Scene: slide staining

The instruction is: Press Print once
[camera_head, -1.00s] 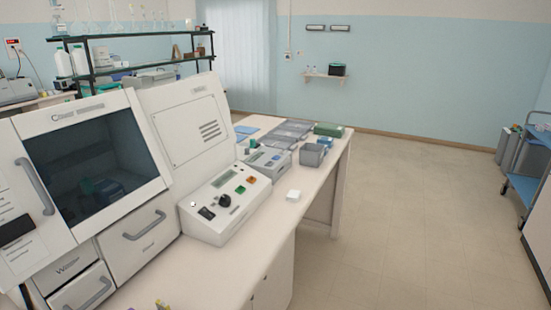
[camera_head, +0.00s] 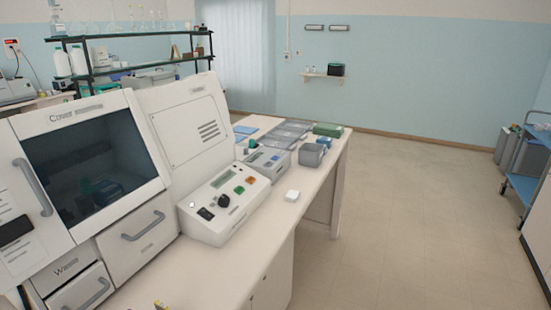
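No label reading Print is legible in this view. A white control console (camera_head: 222,206) stands on the bench, with a small display (camera_head: 223,181), a black knob (camera_head: 224,201), a green button (camera_head: 239,190), an orange button (camera_head: 251,180) and a black switch (camera_head: 205,214). Behind it is a smaller grey device (camera_head: 267,162) with a blue-grey panel; its markings are too small to read. Neither of my grippers is in view.
A large white cabinet with a dark window (camera_head: 95,165) fills the left. A small white box (camera_head: 292,195) lies near the bench edge. A grey bin (camera_head: 312,156) and trays (camera_head: 285,132) stand farther back. Open floor (camera_head: 410,220) lies to the right.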

